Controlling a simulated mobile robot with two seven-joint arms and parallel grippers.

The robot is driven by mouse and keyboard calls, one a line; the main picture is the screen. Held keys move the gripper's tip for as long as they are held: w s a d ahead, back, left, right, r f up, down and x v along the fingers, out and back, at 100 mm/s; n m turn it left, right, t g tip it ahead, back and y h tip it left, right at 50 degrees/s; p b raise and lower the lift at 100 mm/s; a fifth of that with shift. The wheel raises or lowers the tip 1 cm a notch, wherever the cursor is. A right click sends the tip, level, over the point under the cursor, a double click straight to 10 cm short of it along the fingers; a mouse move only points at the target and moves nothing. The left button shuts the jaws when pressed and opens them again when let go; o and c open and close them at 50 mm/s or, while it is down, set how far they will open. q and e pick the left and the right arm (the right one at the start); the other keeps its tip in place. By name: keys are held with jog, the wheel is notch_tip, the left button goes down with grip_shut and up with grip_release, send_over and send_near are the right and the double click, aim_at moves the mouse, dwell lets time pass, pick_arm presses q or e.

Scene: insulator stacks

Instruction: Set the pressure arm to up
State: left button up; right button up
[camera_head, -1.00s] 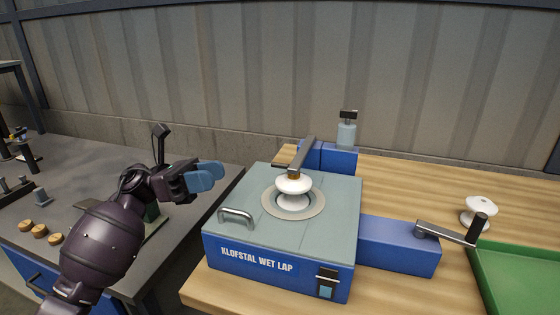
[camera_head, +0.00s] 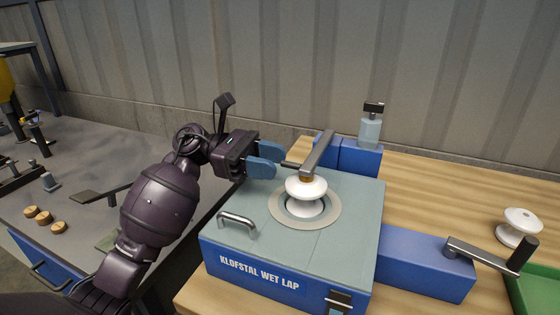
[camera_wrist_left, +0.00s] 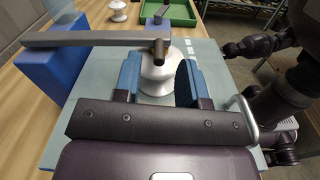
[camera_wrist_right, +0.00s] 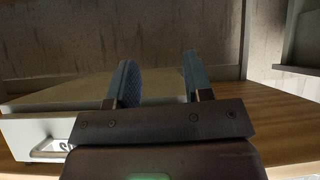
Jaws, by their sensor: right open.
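The grey pressure arm (camera_head: 319,152) lies low over the blue wet lap machine (camera_head: 240,262), its end above a white insulator (camera_head: 306,189) on the round plate. A short dark handle (camera_head: 290,165) sticks out from the arm towards my left gripper (camera_head: 277,161). My left gripper is open, close to the left of the handle. In the left wrist view the arm (camera_wrist_left: 90,40) crosses from the left, and its handle end (camera_wrist_left: 159,47) shows between the two blue fingers (camera_wrist_left: 160,65). Contact cannot be told. My right gripper (camera_wrist_right: 157,62) is open and empty, seen only in its wrist view.
A crank (camera_head: 490,255) on a blue block stands to the right. Another white insulator (camera_head: 518,227) and a green tray (camera_head: 528,288) are beyond it. A bottle (camera_head: 370,128) stands behind. A lid handle (camera_head: 237,221) rises at the machine's front left.

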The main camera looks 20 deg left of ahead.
pick_arm(q)
jog(key=shift+d, duration=1.1)
jog(key=shift+c, duration=0.3)
grip_shut()
